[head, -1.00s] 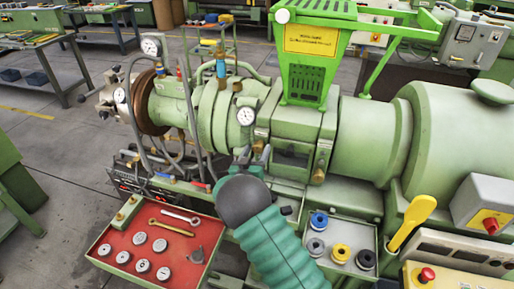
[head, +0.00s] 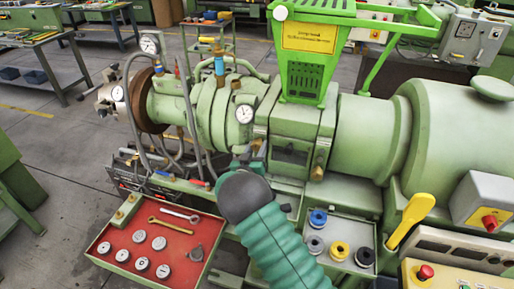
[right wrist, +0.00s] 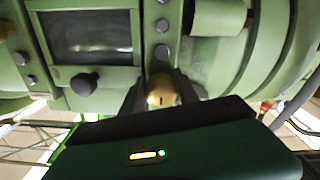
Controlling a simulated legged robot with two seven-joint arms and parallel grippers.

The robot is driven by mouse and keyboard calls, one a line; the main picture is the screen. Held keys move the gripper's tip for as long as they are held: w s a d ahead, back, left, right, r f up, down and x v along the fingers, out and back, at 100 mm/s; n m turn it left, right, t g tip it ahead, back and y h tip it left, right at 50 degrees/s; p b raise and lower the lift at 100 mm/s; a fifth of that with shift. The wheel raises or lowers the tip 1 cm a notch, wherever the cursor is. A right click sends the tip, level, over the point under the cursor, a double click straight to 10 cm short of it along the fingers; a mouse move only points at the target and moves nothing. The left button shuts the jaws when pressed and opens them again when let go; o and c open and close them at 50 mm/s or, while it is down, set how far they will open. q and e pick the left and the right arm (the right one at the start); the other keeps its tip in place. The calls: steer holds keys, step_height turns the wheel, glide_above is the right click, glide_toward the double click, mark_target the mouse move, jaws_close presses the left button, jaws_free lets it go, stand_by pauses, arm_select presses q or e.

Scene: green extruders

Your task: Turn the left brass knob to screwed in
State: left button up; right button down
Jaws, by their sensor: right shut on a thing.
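The left brass knob (right wrist: 160,90) shows in the right wrist view, between the two fingers of my right gripper (right wrist: 160,96), which is shut on it. The knob sits on the green clamp housing beside its dark window. In the head view my right gripper (head: 248,162) reaches the housing's left side, and my own wrist hides most of the fingers and the left knob. The other brass knob (head: 318,172) is clear at the housing's right side. How far the left knob is screwed in cannot be told. My left gripper is not in view.
A red tray (head: 150,225) with wrenches and several round metal parts is at the lower left. A tray with spools (head: 338,248) is right of my forearm. A yellow handle (head: 411,220) stands farther right. Hoses and gauges (head: 244,113) crowd the extruder's left part.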

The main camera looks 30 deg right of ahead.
steer(key=shift+f+m+b, duration=0.2)
steer(key=shift+m+b, duration=0.5)
steer(key=shift+b, duration=0.3)
steer(key=m+b, duration=0.4)
steer(key=b, duration=0.1)
steer(key=m+b, duration=0.5)
steer(key=b, duration=0.1)
steer(key=m+b, duration=0.5)
steer(key=b, duration=0.1)
steer(key=shift+w+a+f, duration=0.15)
steer(key=shift+w+a, duration=0.05)
steer(key=shift+a, duration=0.05)
steer(key=m+b, duration=1.4)
steer(key=b, duration=0.2)
steer(key=shift+s+m, duration=0.1)
steer(key=shift+m, duration=0.3)
steer(key=m+b, duration=0.1)
steer(key=m, duration=0.1)
steer(key=m+b, duration=0.1)
steer(key=b, duration=0.1)
steer(key=shift+r+m, duration=0.3)
steer(key=shift+m, duration=0.1)
steer(key=shift+r+m+b, duration=0.15)
steer(key=shift+m+b, duration=0.6)
steer(key=shift+m, duration=0.15)
steer(key=shift+r, duration=0.1)
